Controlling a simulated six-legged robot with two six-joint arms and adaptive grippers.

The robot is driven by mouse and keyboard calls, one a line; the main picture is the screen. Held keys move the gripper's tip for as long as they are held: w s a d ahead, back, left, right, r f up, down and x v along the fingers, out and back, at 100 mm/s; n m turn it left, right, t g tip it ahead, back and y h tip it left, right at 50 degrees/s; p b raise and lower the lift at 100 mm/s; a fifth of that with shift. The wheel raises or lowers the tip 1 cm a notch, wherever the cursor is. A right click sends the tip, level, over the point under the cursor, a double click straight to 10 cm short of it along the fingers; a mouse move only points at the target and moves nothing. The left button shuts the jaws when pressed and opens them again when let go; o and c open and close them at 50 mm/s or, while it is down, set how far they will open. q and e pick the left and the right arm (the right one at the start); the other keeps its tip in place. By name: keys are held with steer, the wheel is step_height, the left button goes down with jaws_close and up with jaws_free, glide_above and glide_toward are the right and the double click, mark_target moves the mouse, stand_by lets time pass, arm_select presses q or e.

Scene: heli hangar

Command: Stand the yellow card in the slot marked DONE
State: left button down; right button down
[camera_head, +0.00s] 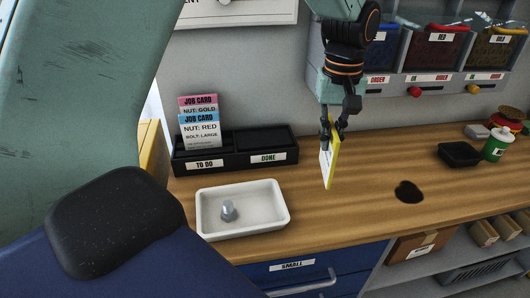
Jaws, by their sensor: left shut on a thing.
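The yellow card (329,155) hangs upright, nearly edge-on to me, above the bench. My left gripper (335,131) is shut on its upper part. Card and gripper are to the right of the black card rack (222,160), apart from it. The rack's right compartment, marked DONE (268,157), shows no card. The left compartment, marked TO DO (205,164), holds a pink job card (198,101) and a blue job card (199,119). My right gripper is not in view.
A white tray (280,219) with a metal bolt (228,210) lies in front of the rack. A dark hole (408,192), a black tray (460,154) and a green-and-white can (497,145) are to the right. Bins (433,50) hang on the wall behind. The middle bench is clear.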

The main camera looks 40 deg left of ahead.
arm_select(q)
steer(key=w+a+r+n+p, duration=0.15)
steer(key=a+n+p, duration=0.25)
steer(key=a+n, duration=0.5)
steer(key=w+a+n+p, duration=0.2)
steer(key=a+n+p, duration=0.2)
steer(key=a+n, duration=0.55)
step_height(320, 180, down, 10)
steer(key=n, duration=0.1)
steer(key=shift+s+a+f+b, duration=0.2)
steer(key=shift+s+a+b, duration=0.05)
steer(key=shift+a+b, duration=0.1)
steer(key=shift+f+n, duration=0.15)
steer(key=shift+n, duration=0.1)
steer(key=c, duration=1.5)
jaws_free()
steer(key=shift+s+a, duration=0.1)
steer(key=shift+o, duration=0.2)
